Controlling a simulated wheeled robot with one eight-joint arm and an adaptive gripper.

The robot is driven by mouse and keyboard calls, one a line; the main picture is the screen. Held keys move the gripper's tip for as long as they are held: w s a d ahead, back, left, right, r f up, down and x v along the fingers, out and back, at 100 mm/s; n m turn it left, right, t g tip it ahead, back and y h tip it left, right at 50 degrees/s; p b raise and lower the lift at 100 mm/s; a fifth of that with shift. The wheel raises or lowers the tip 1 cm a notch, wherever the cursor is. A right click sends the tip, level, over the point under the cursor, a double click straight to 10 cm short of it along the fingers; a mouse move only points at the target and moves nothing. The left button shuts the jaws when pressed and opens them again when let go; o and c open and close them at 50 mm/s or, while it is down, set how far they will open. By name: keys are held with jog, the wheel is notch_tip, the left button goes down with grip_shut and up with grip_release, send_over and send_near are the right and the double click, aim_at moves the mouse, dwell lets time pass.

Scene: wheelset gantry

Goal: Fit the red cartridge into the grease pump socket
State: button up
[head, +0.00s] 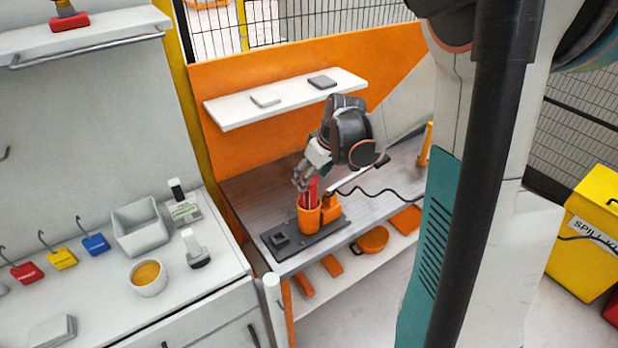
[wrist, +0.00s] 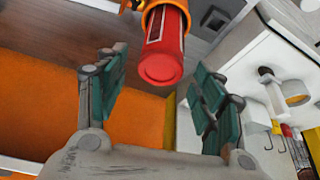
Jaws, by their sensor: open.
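The red cartridge (head: 313,188) stands upright in the orange grease pump socket (head: 308,217), its upper part showing above the rim. In the wrist view the red cartridge (wrist: 161,66) points its round end toward my palm, with the orange socket rim (wrist: 176,5) around its far part. My gripper (head: 304,178) is at the cartridge's top. In the wrist view my gripper (wrist: 158,62) is open, one finger on each side of the cartridge, with visible gaps. How deep the cartridge sits is hidden by the socket wall.
A dark base plate (head: 300,243) carries the socket, on a grey bench (head: 255,198). A black hose (head: 375,192) runs right from the pump. A white shelf (head: 290,97) hangs behind. A white counter (head: 205,283) with a bin (head: 140,228) and cup (head: 148,278) stands left.

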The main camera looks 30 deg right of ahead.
jog(key=p+v, duration=0.1)
jog(key=v, duration=0.8)
jog(key=shift+s, duration=0.25)
jog(key=shift+r, duration=0.1)
